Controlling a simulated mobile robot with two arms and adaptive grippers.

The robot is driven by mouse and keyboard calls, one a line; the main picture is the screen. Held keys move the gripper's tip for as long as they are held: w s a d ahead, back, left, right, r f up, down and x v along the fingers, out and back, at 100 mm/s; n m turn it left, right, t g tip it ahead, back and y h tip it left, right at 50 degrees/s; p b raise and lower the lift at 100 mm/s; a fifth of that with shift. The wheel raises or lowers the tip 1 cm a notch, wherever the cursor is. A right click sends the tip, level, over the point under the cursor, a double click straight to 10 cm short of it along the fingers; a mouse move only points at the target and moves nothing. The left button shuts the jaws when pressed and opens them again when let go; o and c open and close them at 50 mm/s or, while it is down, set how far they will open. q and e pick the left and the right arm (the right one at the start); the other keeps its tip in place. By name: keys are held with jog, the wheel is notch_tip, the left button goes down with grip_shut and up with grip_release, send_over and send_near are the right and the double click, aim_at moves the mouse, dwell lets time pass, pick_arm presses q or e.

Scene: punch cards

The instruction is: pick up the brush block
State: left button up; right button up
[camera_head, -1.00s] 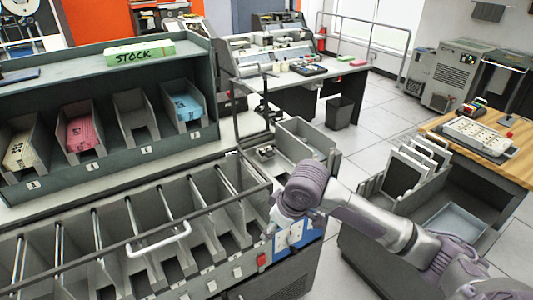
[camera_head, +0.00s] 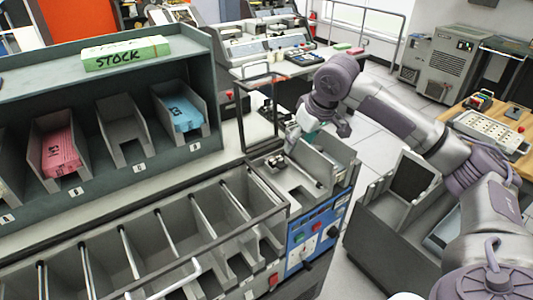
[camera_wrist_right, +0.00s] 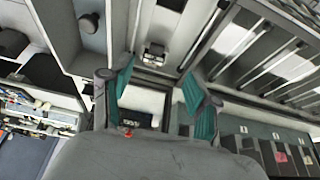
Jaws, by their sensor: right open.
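My right gripper (camera_head: 308,130) hangs above the end of the long sorting machine, over its grey open hopper (camera_head: 338,163). Its teal finger pads are spread apart in the right wrist view (camera_wrist_right: 157,76), with nothing between them. A small light-and-dark block (camera_wrist_right: 153,52) lies on the machine beyond the fingertips; it may be the brush block, but I cannot tell for sure. A small dark-and-light part (camera_head: 275,160) also shows beside the hopper in the head view. The gripper is apart from both. My left gripper is out of view.
The sorter's pockets (camera_head: 190,240) with metal rods run to the left. A stock shelf (camera_head: 108,150) holds pink and blue card stacks. A thin dark upright frame (camera_head: 243,125) stands close left of the gripper. A grey card cabinet (camera_head: 385,245) stands right.

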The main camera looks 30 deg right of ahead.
jog(key=w+f, duration=0.1)
jog(key=p, duration=0.1)
send_over(284, 166)
jog(key=s, duration=0.3)
jog(key=f, duration=0.6)
jog(key=shift+w+d+f, duration=0.1)
jog(key=shift+w+f, duration=0.15)
jog(key=p+x, duration=0.1)
jog(key=x, duration=0.3)
jog(key=shift+w+p, duration=0.2)
jog(key=shift+p, duration=0.1)
jog(key=shift+w+f, duration=0.15)
jog(key=shift+f, duration=0.35)
grip_shut()
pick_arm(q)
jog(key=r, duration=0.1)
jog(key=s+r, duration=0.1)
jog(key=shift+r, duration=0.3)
